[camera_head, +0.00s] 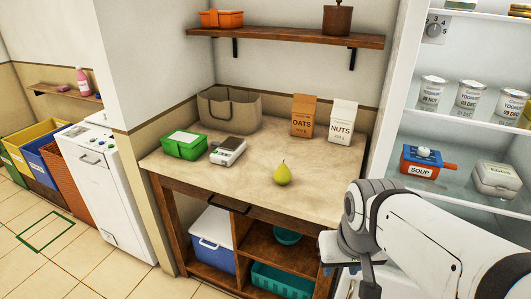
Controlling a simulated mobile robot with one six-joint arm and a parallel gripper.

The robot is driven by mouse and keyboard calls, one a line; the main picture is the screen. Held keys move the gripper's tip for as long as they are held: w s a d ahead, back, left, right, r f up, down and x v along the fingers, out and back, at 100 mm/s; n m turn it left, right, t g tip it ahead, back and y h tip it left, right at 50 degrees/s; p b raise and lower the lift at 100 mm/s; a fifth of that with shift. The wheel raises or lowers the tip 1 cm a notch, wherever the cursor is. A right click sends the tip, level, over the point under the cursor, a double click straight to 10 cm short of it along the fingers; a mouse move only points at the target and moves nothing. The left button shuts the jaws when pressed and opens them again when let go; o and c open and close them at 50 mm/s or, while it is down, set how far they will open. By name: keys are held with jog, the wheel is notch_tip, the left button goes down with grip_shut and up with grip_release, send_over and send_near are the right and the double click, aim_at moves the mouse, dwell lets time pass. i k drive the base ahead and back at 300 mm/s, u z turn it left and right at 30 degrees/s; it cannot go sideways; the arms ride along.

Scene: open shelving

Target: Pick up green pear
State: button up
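The green pear (282,174) stands upright on the beige top of the wooden counter (235,181), near its front edge and right of centre. My arm comes in from the lower right. My gripper (366,280) hangs below the wrist, in front of the counter's right side, lower in the picture than the pear and to its right. It is apart from the pear. Its fingers are partly cut off by the bottom edge, so their opening cannot be made out.
Left of the pear are a kitchen scale (227,151) and a green box (184,144). Behind are a grey bag (230,109), an oats packet (303,116) and a nuts packet (342,121). A shelf (290,37) hangs above. An open fridge (398,110) stands right. Counter space around the pear is clear.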

aim_at(282, 175)
jog(key=u, duration=0.15)
jog(key=i, duration=0.5)
jog(key=z, duration=2.5)
jog(key=k, duration=1.05)
jog(key=u, duration=0.8)
jog(key=i, duration=0.65)
jog(key=u, duration=0.1)
